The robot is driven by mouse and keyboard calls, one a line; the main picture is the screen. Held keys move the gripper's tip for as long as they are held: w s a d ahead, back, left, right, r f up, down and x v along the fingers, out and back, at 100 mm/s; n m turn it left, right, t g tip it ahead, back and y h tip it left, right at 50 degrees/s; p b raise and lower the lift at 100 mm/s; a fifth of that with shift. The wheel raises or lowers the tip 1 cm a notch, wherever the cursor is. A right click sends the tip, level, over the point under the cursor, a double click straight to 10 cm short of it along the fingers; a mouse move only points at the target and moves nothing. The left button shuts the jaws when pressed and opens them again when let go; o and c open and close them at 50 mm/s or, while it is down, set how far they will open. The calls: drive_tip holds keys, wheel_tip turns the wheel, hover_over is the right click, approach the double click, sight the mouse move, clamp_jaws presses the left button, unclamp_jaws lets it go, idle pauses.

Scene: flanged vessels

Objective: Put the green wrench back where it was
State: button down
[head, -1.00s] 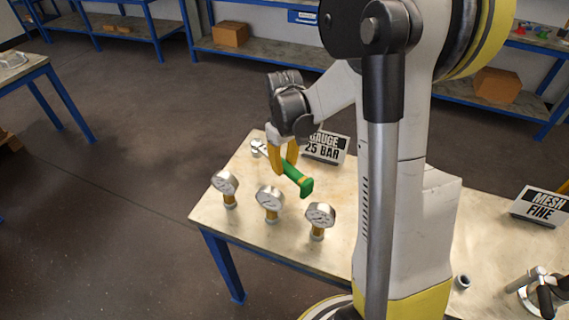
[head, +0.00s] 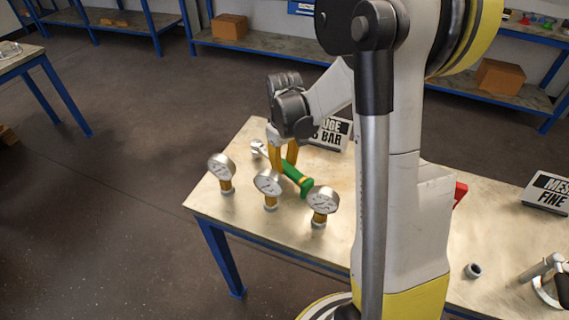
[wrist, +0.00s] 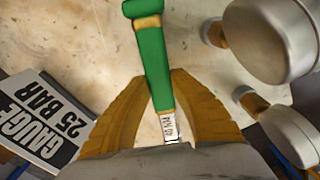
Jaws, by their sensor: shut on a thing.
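The green wrench (head: 298,178) is in my gripper (head: 281,168), over the table top behind the gauges in the head view. Its green handle points to the front right and its metal head to the back left. In the wrist view, the green wrench (wrist: 155,60) lies between the two yellow fingers of my gripper (wrist: 172,88), which are shut on its handle near the metal shank. I cannot tell whether the wrench touches the table or hangs just above it.
Three pressure gauges (head: 268,184) stand close in front of the wrench. A "GAUGE 25 BAR" sign (head: 334,133) stands behind and right; it also shows in the wrist view (wrist: 40,118). A "MESH FINE" sign (head: 549,191) stands at the right. The table (head: 225,212) is bare at its front left.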

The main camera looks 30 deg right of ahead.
drive_tip(key=shift+f+b, duration=0.35)
drive_tip(key=shift+f, duration=0.1)
idle(0.4)
drive_tip(key=c, duration=1.2)
unclamp_jaws()
drive_tip(key=shift+o, duration=0.2)
